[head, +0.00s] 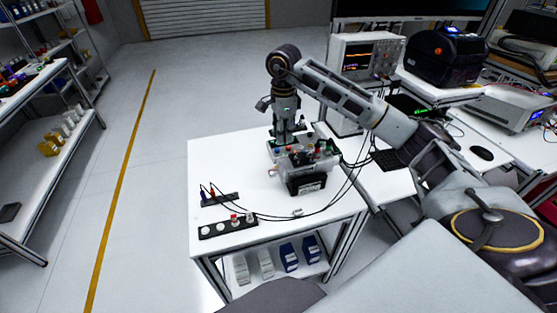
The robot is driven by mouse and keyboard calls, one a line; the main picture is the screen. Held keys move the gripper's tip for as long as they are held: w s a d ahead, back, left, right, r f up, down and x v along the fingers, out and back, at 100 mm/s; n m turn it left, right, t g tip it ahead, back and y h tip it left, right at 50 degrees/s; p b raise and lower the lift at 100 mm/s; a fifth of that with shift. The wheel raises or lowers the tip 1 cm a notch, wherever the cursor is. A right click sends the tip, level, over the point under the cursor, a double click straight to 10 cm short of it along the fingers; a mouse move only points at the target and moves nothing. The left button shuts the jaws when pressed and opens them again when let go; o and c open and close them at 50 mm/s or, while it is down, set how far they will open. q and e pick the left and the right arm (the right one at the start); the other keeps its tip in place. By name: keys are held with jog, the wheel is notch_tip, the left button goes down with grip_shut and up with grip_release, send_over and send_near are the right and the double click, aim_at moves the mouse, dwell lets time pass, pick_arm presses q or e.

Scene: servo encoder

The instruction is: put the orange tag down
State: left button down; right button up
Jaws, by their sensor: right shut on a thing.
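My right gripper (288,139) points down over the far part of the white table (215,157), at the back of a cluttered test setup. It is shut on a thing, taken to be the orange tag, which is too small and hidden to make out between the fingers. I cannot tell whether what it holds touches the surface below. A black box (306,185) with small coloured parts above it stands just in front of the gripper. My left gripper is not in view.
A black strip with round white spots (228,229) and a dark block with red and blue plugs (220,199) lie at the table's left. Black cables loop across the front. An oscilloscope (365,57) stands behind on the right. The table's far left is clear.

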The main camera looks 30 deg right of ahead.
jog(key=shift+w+a+f, duration=0.1)
jog(key=shift+w+a, duration=0.05)
jog(key=shift+a, duration=0.1)
jog(key=shift+s+d, duration=0.2)
jog(key=shift+s, duration=0.2)
jog(key=shift+w+a, duration=0.1)
jog(key=shift+w, duration=0.05)
jog(key=shift+f, duration=0.1)
jog(key=p, duration=0.1)
send_over(282, 164)
jog(key=shift+f, duration=2.95)
jog(key=shift+f+p, duration=0.45)
jog(key=shift+f, duration=1.45)
